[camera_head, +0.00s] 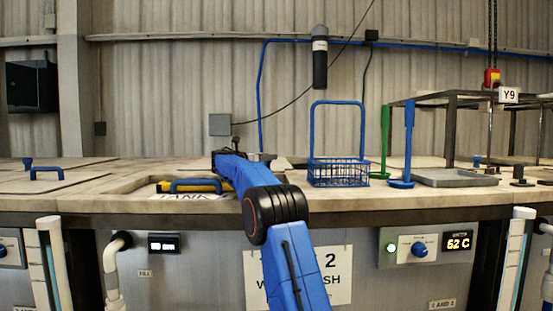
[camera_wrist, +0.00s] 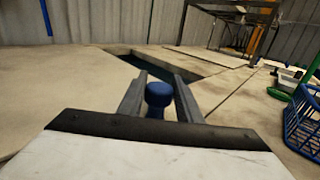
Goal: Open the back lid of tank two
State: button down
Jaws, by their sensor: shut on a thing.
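In the wrist view my gripper (camera_wrist: 159,80) is shut on a blue knob (camera_wrist: 158,96), which stands between its two fingers. Just beyond the knob is a dark opening (camera_wrist: 142,63) in the pale top, with pale panels around it. I cannot tell how far the back lid is from its seat. In the head view my blue arm reaches over tank two's front edge to the back of the top, and it hides most of the lid and knob there. A front blue handle (camera_head: 195,182) lies left of my arm, by a yellow and black piece (camera_head: 164,187).
A blue wire basket (camera_head: 339,174) with a tall handle stands right of my arm. It also shows in the wrist view (camera_wrist: 304,124). Further right are a blue upright tool (camera_head: 408,150), a green one (camera_head: 385,140), a grey tray (camera_head: 455,178) and a dark frame (camera_head: 450,125).

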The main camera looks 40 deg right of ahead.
jog(key=shift+w+a, duration=0.3)
jog(key=shift+a, duration=0.2)
jog(key=c, duration=1.3)
grip_release()
notch_tip(320, 180, up, 10)
